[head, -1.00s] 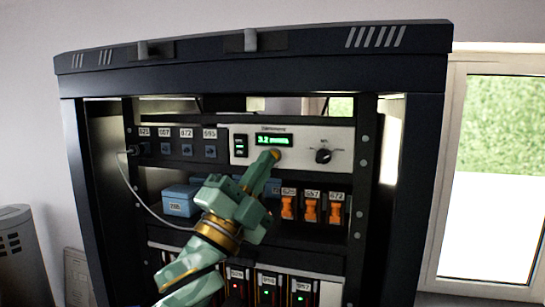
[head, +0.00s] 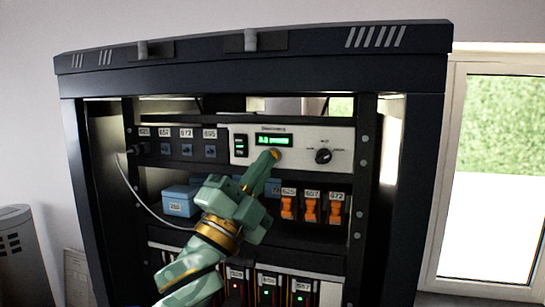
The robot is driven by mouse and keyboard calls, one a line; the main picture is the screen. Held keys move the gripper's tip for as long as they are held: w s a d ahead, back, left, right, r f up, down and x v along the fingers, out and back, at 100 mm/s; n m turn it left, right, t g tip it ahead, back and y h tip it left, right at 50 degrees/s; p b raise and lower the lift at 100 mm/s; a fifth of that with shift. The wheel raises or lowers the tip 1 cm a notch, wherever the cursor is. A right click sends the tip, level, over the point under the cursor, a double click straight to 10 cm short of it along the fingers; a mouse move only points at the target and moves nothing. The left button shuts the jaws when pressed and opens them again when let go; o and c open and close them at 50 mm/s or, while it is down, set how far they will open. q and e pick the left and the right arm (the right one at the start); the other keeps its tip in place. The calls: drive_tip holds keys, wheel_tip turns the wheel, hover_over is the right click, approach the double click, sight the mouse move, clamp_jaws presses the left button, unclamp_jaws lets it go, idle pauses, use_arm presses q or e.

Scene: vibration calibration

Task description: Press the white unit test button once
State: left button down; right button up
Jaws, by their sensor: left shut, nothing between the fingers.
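The white unit (head: 338,137) sits in the upper part of the dark rack. It has a lit green display (head: 273,140), a black switch (head: 240,146) at its left and a black knob (head: 323,156) at its right. My left gripper (head: 274,155) is shut and empty. Its tip is at the unit's face just below the display. The tip covers that spot, so the test button is hidden and I cannot tell whether it is pressed. My right gripper is not in view.
A dark panel with labelled blue connectors (head: 186,150) is left of the unit. On the shelf below are a blue box (head: 180,201) and orange switches (head: 311,210). Modules with red and green lights (head: 268,297) sit lower. The rack posts (head: 363,180) flank the opening.

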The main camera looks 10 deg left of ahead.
use_arm(q)
drive_tip(key=shift+w, duration=0.1)
idle(0.4)
drive_tip(key=shift+w, duration=0.35)
drive_tip(key=shift+w, duration=0.35)
idle(0.6)
drive_tip(key=shift+s, duration=0.15)
idle(0.3)
drive_tip(key=shift+s+p, duration=0.45)
drive_tip(key=shift+s, duration=0.15)
drive_tip(key=s+p, duration=0.1)
drive_tip(key=s, duration=0.4)
drive_tip(key=shift+a, duration=0.1)
